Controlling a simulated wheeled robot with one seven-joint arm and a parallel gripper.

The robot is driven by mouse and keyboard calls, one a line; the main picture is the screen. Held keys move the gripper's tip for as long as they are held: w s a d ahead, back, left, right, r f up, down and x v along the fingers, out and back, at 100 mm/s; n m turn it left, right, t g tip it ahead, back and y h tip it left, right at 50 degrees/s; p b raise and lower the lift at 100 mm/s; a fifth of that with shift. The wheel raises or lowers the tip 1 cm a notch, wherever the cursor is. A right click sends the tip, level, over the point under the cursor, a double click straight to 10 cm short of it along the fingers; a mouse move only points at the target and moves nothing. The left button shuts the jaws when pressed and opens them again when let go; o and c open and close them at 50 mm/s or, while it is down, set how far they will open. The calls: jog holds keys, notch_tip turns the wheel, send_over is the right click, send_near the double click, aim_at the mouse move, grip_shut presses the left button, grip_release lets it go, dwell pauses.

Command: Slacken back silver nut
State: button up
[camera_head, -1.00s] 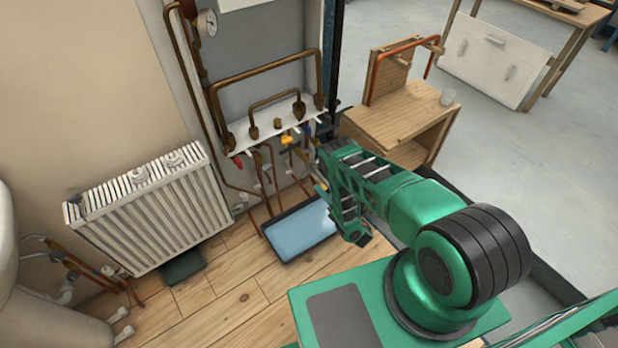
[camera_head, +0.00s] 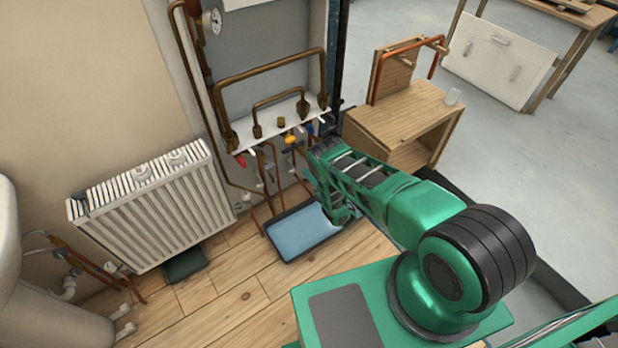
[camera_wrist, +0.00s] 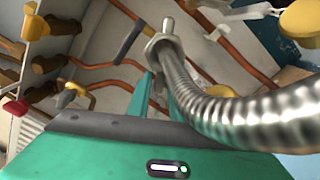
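In the wrist view a silver hex nut (camera_wrist: 161,45) sits at the upper end of a braided silver hose (camera_wrist: 215,100). The hose curves down to the right, close to the camera. The green fingers of my gripper (camera_wrist: 158,90) point up toward the nut from below. The hose covers part of the right finger, and I cannot tell whether the fingers touch the nut. In the head view my gripper is mostly hidden by my green arm, in front of the pipes under the white shelf. I cannot make out which silver nut is the back one.
Copper pipes (camera_wrist: 215,40) and yellow valve handles (camera_wrist: 302,20) crowd around my gripper. A red handle (camera_wrist: 15,106) is at left. In the head view a blue tray (camera_head: 297,234) lies on the floor below, a radiator (camera_head: 150,210) stands left and a wooden bench (camera_head: 405,118) right.

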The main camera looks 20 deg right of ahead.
grip_shut()
jog(key=shift+d+f+n, duration=0.15)
jog(key=shift+f+n, duration=0.1)
jog(key=shift+n, duration=0.45)
grip_release()
jog(key=v, duration=1)
jog(key=shift+s+d, duration=0.15)
jog(key=shift+s, duration=0.2)
